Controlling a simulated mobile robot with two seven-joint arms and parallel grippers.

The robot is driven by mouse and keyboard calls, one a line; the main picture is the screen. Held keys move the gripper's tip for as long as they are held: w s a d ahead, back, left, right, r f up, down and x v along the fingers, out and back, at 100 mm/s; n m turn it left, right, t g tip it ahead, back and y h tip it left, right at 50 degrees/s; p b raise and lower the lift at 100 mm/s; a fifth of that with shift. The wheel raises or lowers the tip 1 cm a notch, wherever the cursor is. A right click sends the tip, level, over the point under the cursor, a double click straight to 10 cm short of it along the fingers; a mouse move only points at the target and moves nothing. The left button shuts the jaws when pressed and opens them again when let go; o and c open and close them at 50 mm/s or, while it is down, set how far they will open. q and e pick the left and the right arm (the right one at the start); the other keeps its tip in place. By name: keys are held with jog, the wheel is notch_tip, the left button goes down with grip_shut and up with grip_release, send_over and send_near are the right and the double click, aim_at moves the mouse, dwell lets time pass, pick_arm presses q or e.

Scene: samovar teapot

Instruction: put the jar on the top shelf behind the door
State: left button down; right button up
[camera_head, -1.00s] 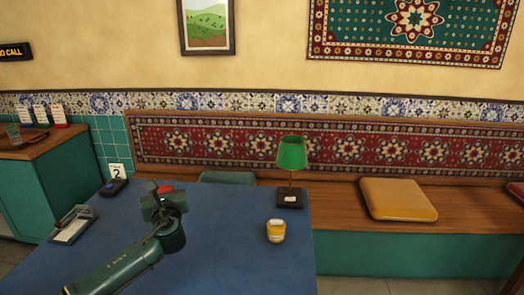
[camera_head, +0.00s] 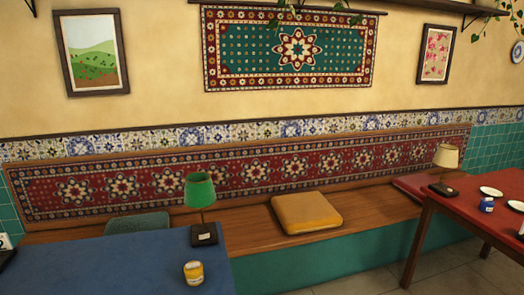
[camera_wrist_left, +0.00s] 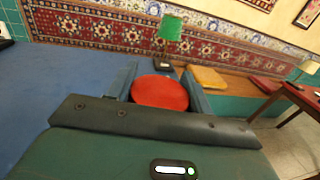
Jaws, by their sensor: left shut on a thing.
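A jar with a round red lid (camera_wrist_left: 160,92) sits between the fingers of my left gripper (camera_wrist_left: 160,84), seen from above in the left wrist view. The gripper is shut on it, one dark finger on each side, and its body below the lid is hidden. The blue table lies to the left of and beyond the gripper. My left gripper is out of the head view, and my right gripper is in neither view. No door shows. A dark wall shelf (camera_head: 462,8) is partly visible at the top right of the head view.
The blue table (camera_head: 120,265) carries a green lamp (camera_head: 200,190) and a small yellow container (camera_head: 194,273). A wooden bench (camera_head: 255,230) with a yellow cushion (camera_head: 306,213) runs along the wall. A red table (camera_head: 470,212) with dishes stands at right. Floor shows between the tables.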

pick_arm(q)
jog(key=s+d+r+m+h, duration=0.1)
jog(key=s+d+r+h, duration=0.1)
jog(key=s+d+r, duration=0.1)
jog(key=s+d+p, duration=0.1)
jog(key=d, duration=0.1)
jog(key=shift+s+d+r+m+h, duration=0.25)
jog(key=shift+s+d+m+h, duration=0.05)
jog(key=shift+s, duration=0.1)
jog(key=shift+a, duration=0.1)
